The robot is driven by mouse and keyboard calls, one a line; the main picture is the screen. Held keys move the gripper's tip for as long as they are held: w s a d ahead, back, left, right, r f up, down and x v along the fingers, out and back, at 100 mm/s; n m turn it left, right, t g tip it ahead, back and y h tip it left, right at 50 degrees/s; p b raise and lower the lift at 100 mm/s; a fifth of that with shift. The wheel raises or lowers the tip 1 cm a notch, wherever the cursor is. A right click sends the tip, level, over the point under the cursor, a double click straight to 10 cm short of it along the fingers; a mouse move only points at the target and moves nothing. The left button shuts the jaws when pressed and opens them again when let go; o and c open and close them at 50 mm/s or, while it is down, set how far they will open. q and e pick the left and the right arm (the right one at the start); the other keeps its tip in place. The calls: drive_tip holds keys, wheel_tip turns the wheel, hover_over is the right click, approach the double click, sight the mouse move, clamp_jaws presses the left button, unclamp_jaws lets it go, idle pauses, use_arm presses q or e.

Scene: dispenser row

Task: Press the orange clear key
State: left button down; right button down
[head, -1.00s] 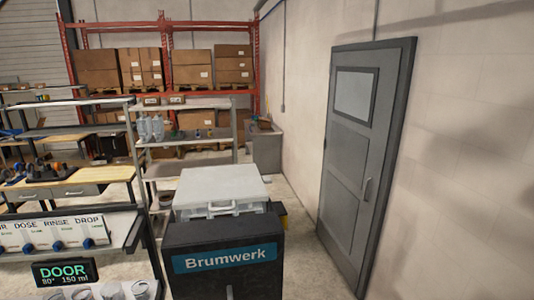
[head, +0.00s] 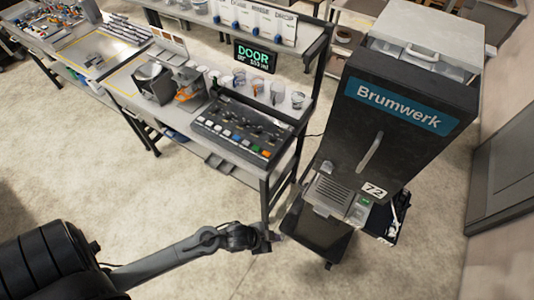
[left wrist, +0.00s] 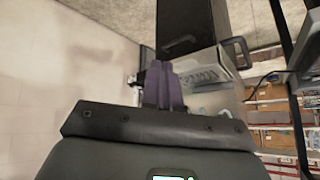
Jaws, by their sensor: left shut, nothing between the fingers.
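The orange key (head: 266,153) is at the right end of the front row of coloured keys on the dark key panel (head: 240,130), on the bench in the head view. A green key sits beside it. Its label is too small to read. My left gripper (head: 273,237) is shut and empty, in front of and below the bench, well apart from the panel. In the left wrist view its purple fingers (left wrist: 164,85) are together. The panel's keys cannot be made out there. My right gripper is not in view.
The dark Brumwerk machine (head: 410,120), with a handle and a 72 label, stands right of the bench. A display (head: 255,57) reading DOOR stands behind the panel, near several cups. A toaster-like metal appliance (head: 153,82) is to the left. The floor before the bench is clear.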

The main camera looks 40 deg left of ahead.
use_arm(q)
drive_tip(key=w+a+f+m, duration=0.2)
drive_tip(key=w+a+f, duration=0.2)
drive_tip(key=a+f, duration=0.15)
wheel_tip(320, 180, up, 11)
drive_tip(key=m+t+y+b, duration=0.2)
drive_tip(key=b, duration=0.2)
hover_over(265, 154)
drive_tip(key=shift+s, duration=0.15)
drive_tip(key=shift+f, duration=0.1)
wheel_tip(265, 154, down, 7)
drive_tip(key=b, duration=0.6)
drive_tip(key=shift+f+b, duration=0.55)
drive_tip(key=shift+f, duration=0.25)
drive_tip(key=shift+f, duration=0.15)
